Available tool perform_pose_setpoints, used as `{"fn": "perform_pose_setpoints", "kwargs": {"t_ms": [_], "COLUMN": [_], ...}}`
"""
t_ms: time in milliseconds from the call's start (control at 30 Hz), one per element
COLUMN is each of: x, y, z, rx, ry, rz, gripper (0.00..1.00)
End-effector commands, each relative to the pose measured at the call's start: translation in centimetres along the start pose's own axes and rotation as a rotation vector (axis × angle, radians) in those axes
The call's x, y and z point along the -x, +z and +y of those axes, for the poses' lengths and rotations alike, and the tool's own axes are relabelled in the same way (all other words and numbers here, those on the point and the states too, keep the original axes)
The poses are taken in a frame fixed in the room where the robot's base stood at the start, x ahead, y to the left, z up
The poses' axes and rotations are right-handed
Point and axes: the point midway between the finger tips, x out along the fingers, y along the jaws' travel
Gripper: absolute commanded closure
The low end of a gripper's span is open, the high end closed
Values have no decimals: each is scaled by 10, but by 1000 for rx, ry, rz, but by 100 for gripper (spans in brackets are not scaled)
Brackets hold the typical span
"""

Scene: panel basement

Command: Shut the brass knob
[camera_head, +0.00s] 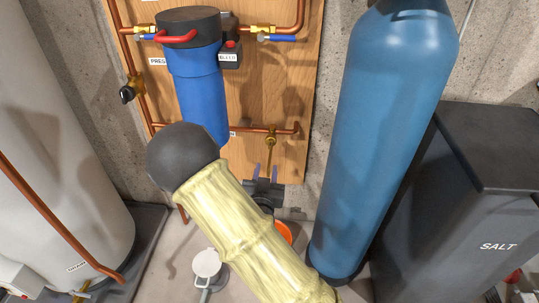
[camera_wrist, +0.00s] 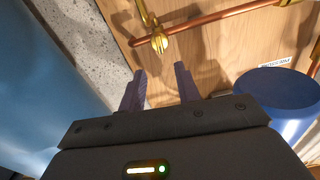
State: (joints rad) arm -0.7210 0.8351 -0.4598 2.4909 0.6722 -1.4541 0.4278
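A small brass knob fitting (camera_head: 270,138) sits on the lower copper pipe at the right side of the wooden board in the head view. A thin brass stem hangs down from it. In the wrist view the brass fitting (camera_wrist: 158,42) shows just beyond my fingertips, in line with the gap. My gripper (camera_head: 265,172) is below the fitting in the head view, its two purple fingers pointing up toward it. In the wrist view my gripper (camera_wrist: 160,72) has its fingers apart with nothing held between them. Contact with the brass is not visible.
A blue filter housing (camera_head: 200,85) with a red handle hangs on the wooden board (camera_head: 285,85), left of the fitting. A tall blue tank (camera_head: 385,120) stands close on the right, beside a dark salt bin (camera_head: 465,190). A white tank (camera_head: 50,130) stands left.

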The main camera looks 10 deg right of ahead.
Motion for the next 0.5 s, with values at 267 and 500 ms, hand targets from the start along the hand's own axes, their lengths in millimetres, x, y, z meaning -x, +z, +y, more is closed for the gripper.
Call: {"fn": "perform_pose_setpoints", "kwargs": {"t_ms": [267, 500], "x": [-51, -90], "y": [0, 0], "z": [1, 1], "rx": [0, 1], "ry": [1, 0], "rz": [4, 3], "gripper": [67, 67]}}
